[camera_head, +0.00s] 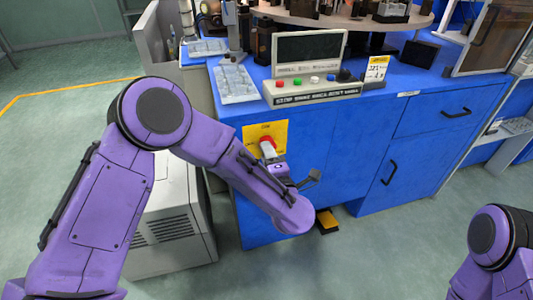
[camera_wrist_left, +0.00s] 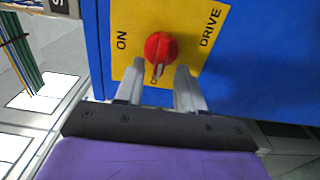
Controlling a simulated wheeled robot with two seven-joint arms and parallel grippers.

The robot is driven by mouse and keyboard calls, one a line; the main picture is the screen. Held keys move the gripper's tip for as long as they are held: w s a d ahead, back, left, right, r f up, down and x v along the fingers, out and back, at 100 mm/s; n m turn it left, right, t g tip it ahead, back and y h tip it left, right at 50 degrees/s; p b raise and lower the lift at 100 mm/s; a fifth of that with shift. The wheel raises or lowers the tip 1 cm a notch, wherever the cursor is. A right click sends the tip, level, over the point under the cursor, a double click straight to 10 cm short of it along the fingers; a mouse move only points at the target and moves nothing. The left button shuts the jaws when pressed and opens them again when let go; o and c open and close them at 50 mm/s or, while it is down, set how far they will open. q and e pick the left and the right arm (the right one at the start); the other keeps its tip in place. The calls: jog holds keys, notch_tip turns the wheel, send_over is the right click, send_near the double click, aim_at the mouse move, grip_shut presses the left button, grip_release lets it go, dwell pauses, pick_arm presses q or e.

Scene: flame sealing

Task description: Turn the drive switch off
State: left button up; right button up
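The drive switch is a red round knob (camera_head: 267,144) on a yellow plate (camera_head: 279,128) fixed to the blue cabinet front. In the left wrist view the knob (camera_wrist_left: 160,47) has a pale pointer mark toward the fingers. The plate (camera_wrist_left: 181,18) reads ON at the left and DRIVE at the right; a label below the knob is partly hidden. My left gripper (camera_wrist_left: 159,80) is open and empty, its fingers apart just short of the knob, one toward each side. No contact with the knob is clear. My right gripper is out of view.
The blue cabinet (camera_head: 345,140) carries a control panel (camera_head: 312,92) with coloured buttons and a keypad (camera_head: 235,84). A grey vented box (camera_head: 172,235) stands on the floor below my left arm. A yellow-black pedal (camera_head: 327,221) lies by the cabinet foot.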

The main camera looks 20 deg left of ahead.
pick_arm(q)
jog(key=v, duration=0.9)
jog(key=shift+s+d, duration=0.15)
jog(key=shift+s, duration=0.1)
jog(key=shift+d, duration=0.1)
